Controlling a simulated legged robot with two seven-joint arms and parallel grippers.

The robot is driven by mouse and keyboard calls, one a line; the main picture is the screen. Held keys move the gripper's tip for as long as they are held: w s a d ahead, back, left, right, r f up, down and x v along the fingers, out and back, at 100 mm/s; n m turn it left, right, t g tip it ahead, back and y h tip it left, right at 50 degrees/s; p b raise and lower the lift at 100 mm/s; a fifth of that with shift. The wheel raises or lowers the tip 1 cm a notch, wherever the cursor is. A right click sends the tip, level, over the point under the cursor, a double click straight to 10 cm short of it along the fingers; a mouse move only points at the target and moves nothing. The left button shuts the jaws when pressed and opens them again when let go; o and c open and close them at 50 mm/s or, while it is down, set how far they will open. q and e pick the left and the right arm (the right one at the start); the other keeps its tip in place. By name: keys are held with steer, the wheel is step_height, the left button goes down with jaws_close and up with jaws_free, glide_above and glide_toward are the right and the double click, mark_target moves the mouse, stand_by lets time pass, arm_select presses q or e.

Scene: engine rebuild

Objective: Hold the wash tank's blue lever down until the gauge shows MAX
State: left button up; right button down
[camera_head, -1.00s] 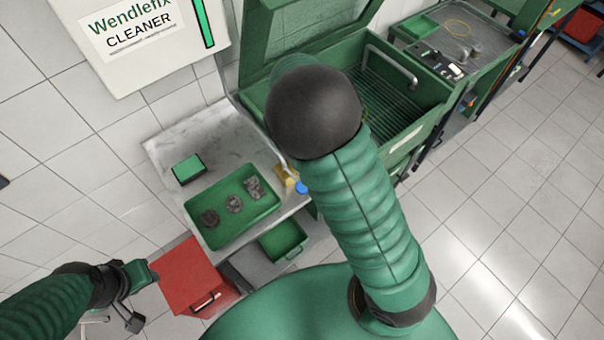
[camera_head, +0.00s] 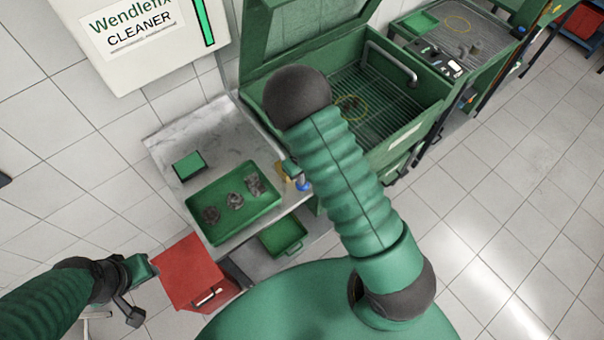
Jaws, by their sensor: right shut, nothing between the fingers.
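The blue lever (camera_head: 303,186) is a small blue piece at the wash tank's near left corner, beside the pale worktop. The green wash tank (camera_head: 405,138) stands with its lid raised and a wire grid inside. My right gripper (camera_head: 292,170) is small in view, shut and empty, just above the blue lever; I cannot tell whether it touches it. My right arm hides part of the tank. A white Wendlefix cleaner panel has a green vertical bar (camera_head: 204,18), perhaps the gauge; its top is cut off and no MAX mark shows. My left gripper (camera_head: 142,285) is at lower left, away from the tank.
A green tray (camera_head: 212,240) with several dark parts and a small green box (camera_head: 188,166) sit on the worktop (camera_head: 180,140). A red box (camera_head: 185,272) and an open green drawer (camera_head: 283,237) are in front. Yellow pieces lie by the lever. Tiled floor is free at right.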

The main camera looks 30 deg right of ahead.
steer(key=shift+f, duration=0.1)
steer(key=shift+s+f+b, duration=0.2)
steer(key=shift+f+b, duration=0.05)
steer(key=shift+f, duration=0.4)
steer(key=shift+s+f+b, duration=0.2)
steer(key=shift+f+b, duration=0.05)
steer(key=shift+f, duration=0.35)
steer(key=shift+w, duration=0.1)
stand_by(6.5)
